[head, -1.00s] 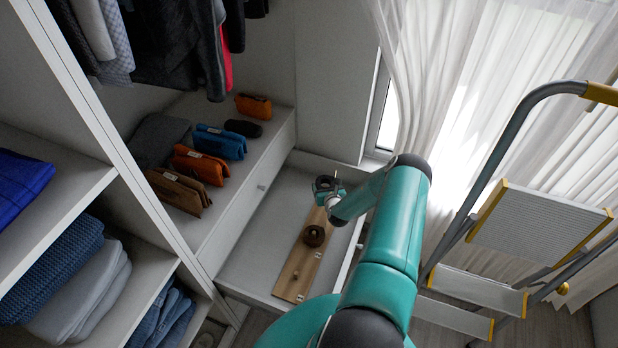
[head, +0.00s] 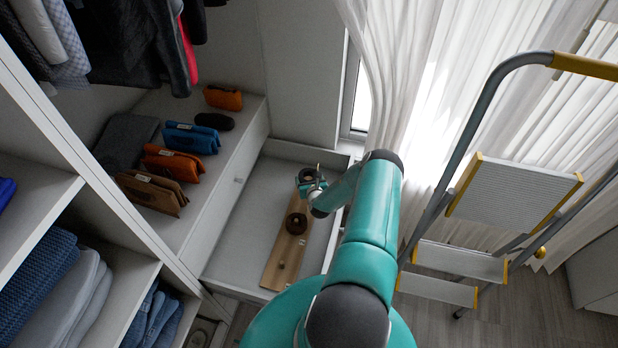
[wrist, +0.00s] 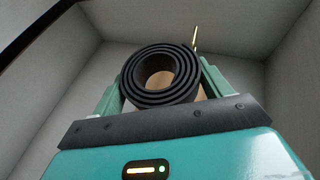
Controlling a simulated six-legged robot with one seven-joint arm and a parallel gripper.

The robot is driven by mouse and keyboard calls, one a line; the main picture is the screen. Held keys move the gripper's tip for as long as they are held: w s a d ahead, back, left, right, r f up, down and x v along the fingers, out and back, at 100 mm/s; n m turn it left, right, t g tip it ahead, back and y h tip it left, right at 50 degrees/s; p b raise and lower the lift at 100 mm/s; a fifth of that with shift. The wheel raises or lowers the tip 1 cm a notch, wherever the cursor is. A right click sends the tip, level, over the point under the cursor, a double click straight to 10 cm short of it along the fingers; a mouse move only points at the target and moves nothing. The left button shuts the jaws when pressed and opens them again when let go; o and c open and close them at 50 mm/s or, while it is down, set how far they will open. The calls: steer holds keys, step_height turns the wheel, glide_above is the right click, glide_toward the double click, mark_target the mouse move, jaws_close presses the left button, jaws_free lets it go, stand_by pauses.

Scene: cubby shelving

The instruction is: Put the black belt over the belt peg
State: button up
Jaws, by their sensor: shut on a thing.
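The black belt (wrist: 138,84) is rolled into a coil, seen from above in the wrist view. My gripper (head: 312,184) is shut on it, one teal finger on each side. In the head view the coil (head: 307,173) is small and dark at the far end of a wooden board (head: 271,277). Pale wood shows through the coil's hole; whether a peg lies under it, I cannot tell. A thin brass-coloured piece stands up beside the coil (wrist: 195,38). A dark brown coil (head: 296,223) sits on the board's middle, and a short peg (head: 281,264) stands nearer.
The board lies in an open white drawer (head: 232,228). A shelf with several folded pouches (head: 172,163) runs along the left, under hanging clothes (head: 135,45). A step ladder (head: 515,190) and white curtains (head: 440,90) are at right.

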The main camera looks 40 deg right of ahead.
steer(key=shift+f, duration=3.25)
steer(key=o, duration=1.1)
steer(key=shift+f, duration=0.1)
